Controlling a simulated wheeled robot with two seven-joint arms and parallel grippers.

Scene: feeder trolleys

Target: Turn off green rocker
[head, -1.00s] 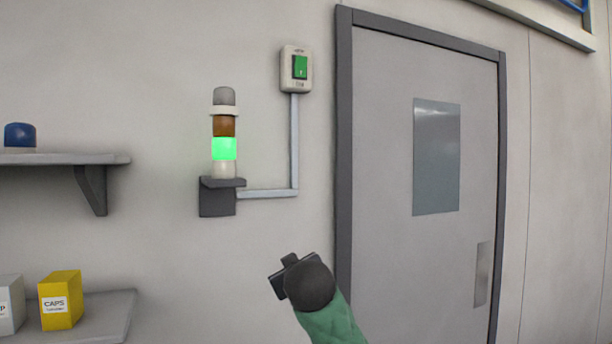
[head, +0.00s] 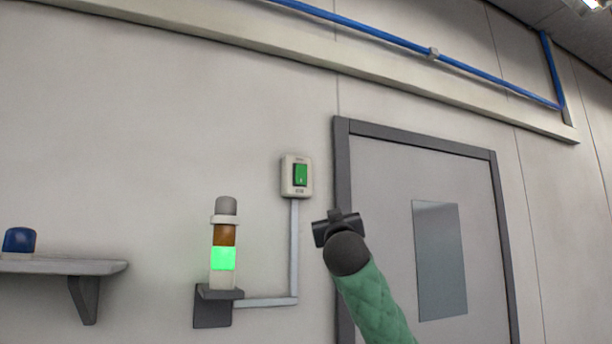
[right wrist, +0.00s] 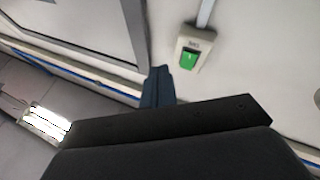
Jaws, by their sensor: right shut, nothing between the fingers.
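The green rocker (head: 300,175) sits in a pale switch box on the wall, just left of the door frame. It also shows in the right wrist view (right wrist: 188,60), up and right of my fingers. Beside it, the signal tower (head: 224,258) has its green section lit. My right gripper (head: 336,217) is raised in front of the wall and door frame, below and right of the switch box in the head view, apart from it. In the right wrist view its fingers (right wrist: 158,86) are shut together and empty. My left gripper is not in view.
A grey conduit (head: 294,250) runs down from the switch box to the tower's bracket. The closed door (head: 385,200) is on the right. A shelf (head: 60,267) with a blue dome (head: 19,240) is at the left. The wall around the switch is clear.

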